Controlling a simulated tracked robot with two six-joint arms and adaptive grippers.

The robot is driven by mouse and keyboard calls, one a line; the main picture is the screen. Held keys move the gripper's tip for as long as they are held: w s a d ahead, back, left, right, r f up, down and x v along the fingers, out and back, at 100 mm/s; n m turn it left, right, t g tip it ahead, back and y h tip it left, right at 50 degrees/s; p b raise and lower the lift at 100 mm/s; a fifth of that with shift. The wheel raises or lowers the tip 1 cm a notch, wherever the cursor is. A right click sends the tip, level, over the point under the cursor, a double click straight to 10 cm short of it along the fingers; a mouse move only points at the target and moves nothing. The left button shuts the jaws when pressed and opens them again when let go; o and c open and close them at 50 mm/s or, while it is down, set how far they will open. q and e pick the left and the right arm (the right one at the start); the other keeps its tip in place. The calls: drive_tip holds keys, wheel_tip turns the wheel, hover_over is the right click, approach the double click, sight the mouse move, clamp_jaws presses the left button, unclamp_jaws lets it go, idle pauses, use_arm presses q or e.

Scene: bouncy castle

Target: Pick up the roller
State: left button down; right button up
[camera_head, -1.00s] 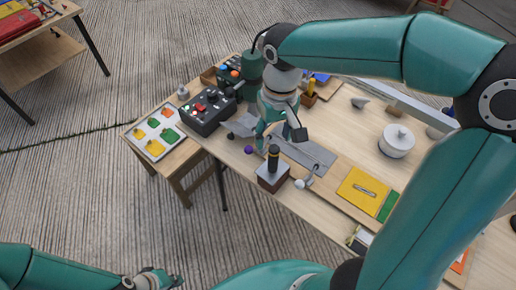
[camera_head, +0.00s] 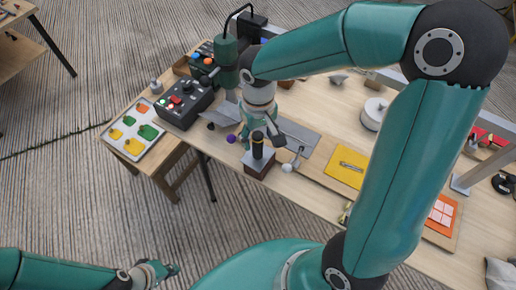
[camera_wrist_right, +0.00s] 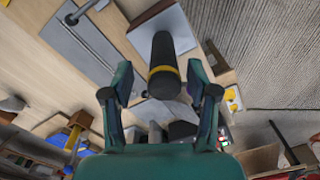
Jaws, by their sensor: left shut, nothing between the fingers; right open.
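A black cylinder with a yellow band (camera_head: 257,150), which looks like the roller's handle, stands upright on a brown block with a grey top (camera_head: 259,167) near the table's front edge. My right gripper (camera_head: 261,137) is open just above and behind it. In the right wrist view the black cylinder (camera_wrist_right: 163,55) shows between the two spread fingers of the right gripper (camera_wrist_right: 158,78), with gaps on both sides. Its roller part cannot be made out. My left gripper (camera_head: 163,271) is shut and empty, low at the left over the floor, away from the table.
A black control box with buttons (camera_head: 184,104) and a tray of coloured shapes (camera_head: 141,129) are to the left. A purple ball (camera_head: 231,138) and a white ball-ended lever (camera_head: 288,167) flank the block closely. A yellow plate (camera_head: 347,166) lies to the right.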

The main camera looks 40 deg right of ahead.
sight(257, 149)
drive_tip(key=f, duration=0.5)
drive_tip(key=shift+s+a, duration=0.2)
drive_tip(key=shift+a, duration=0.05)
drive_tip(key=shift+c, duration=0.2)
clamp_jaws()
